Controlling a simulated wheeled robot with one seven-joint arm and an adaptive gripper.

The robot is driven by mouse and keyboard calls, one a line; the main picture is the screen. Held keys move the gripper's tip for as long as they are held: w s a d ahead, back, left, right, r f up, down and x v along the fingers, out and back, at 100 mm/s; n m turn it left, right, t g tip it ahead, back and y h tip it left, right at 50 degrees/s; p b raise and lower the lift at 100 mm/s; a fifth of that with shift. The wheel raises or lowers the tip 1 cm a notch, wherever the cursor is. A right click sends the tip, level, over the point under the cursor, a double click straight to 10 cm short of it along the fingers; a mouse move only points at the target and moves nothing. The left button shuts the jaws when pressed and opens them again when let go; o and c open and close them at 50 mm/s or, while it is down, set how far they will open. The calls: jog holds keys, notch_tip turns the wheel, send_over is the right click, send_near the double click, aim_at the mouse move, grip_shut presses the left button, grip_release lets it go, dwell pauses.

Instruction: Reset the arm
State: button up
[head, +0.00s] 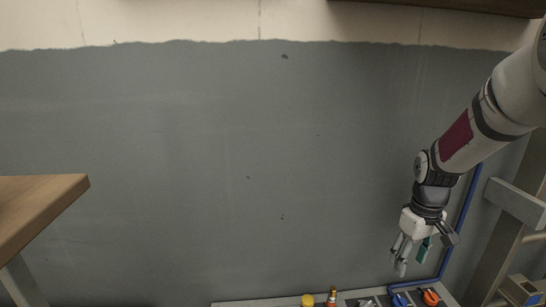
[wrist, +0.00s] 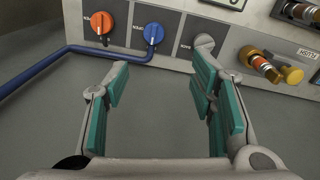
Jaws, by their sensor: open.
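My arm (head: 470,135) reaches down from the right edge of the head view. My gripper (head: 408,262) hangs at its end with the fingers pointing down, above the right part of a low panel. In the wrist view my gripper (wrist: 158,105) is open, with teal pads on both fingers and nothing between them. Bare grey surface shows through the gap.
The panel carries an orange knob (wrist: 101,23), a blue knob (wrist: 153,34), a grey knob (wrist: 204,43) and brass fittings (wrist: 266,66). A blue pipe (head: 462,215) runs up the wall beside my arm. A wooden tabletop (head: 40,205) juts in at left. The wall's middle is clear.

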jog(key=s+a+r+m+t, duration=0.1)
jog(key=s+a+r, duration=0.3)
jog(key=r, duration=0.3)
jog(key=s+a+r+t, duration=0.1)
jog(key=s+a+r, duration=0.2)
jog(key=a+r, duration=0.25)
jog(key=s+a+r+t, duration=0.1)
jog(key=s+a+r, duration=0.2)
jog(key=s, duration=0.4)
jog(key=s+a+r+m+t, duration=0.1)
jog(key=s+a+r+t, duration=0.1)
jog(key=s, duration=0.4)
jog(key=shift+s+a+r+m, duration=0.35)
jog(key=shift+a+r, duration=0.25)
jog(key=shift+a, duration=0.4)
